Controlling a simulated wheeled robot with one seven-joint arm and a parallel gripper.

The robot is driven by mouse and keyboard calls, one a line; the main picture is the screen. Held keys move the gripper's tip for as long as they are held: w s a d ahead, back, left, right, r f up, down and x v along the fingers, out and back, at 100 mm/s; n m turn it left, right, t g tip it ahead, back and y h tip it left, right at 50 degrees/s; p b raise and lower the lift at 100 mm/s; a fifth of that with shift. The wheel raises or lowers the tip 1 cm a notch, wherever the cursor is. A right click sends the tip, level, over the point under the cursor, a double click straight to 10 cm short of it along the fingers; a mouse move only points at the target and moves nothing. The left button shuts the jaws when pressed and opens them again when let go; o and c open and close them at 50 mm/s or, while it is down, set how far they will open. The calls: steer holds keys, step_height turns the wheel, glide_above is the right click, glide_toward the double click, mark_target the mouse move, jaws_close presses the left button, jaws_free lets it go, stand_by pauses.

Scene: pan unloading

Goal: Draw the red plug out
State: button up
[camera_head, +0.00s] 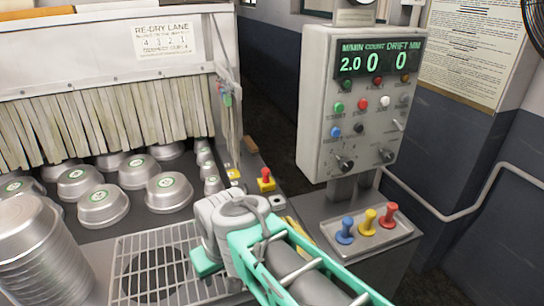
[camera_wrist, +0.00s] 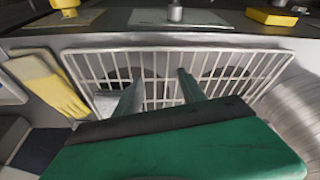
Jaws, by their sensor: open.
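The red plug (camera_head: 389,214) stands upright at the right end of a small metal tray (camera_head: 372,247), beside a yellow plug (camera_head: 367,221) and a blue plug (camera_head: 345,230). My gripper (camera_head: 206,264) is well to the left of that tray, over a wire grid (camera_head: 150,246). In the wrist view my gripper (camera_wrist: 160,84) shows two separate fingers with nothing between them, pointing at the grid (camera_wrist: 150,66). I cannot make out the red plug in the wrist view.
A control box (camera_head: 362,105) on a post rises behind the plug tray. A yellow block with a red button (camera_head: 265,180) stands behind my arm. Silver pans (camera_head: 104,205) and a pan stack (camera_head: 38,250) fill the left. Yellow gloves (camera_wrist: 50,84) lie beside the grid.

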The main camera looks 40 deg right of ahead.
steer(key=shift+m, duration=0.6)
steer(key=w+d+r, duration=0.1)
steer(key=w, duration=0.1)
steer(key=w+d+r+b, duration=0.1)
steer(key=w+d, duration=0.1)
steer(key=w, duration=0.1)
steer(key=w+d+r, duration=0.1)
steer(key=w, duration=0.1)
steer(key=shift+w+d, duration=0.25)
steer(key=shift+w, duration=0.15)
steer(key=w+d+r+m+b, duration=0.1)
steer(key=w+d+r+b, duration=0.1)
steer(key=w+d, duration=0.6)
steer(key=m+h+b, duration=0.1)
steer(key=m+h, duration=0.1)
glide_above(266, 172)
steer(key=s, duration=0.2)
steer(key=shift+s+a+r+t, duration=0.1)
steer(key=shift+a+r+t, duration=0.05)
steer(key=shift+a+t, duration=0.2)
steer(key=shift+d+m, duration=0.1)
steer(key=shift+m, duration=0.2)
steer(key=x, duration=0.7)
steer(key=shift+f, duration=0.2)
jaws_close()
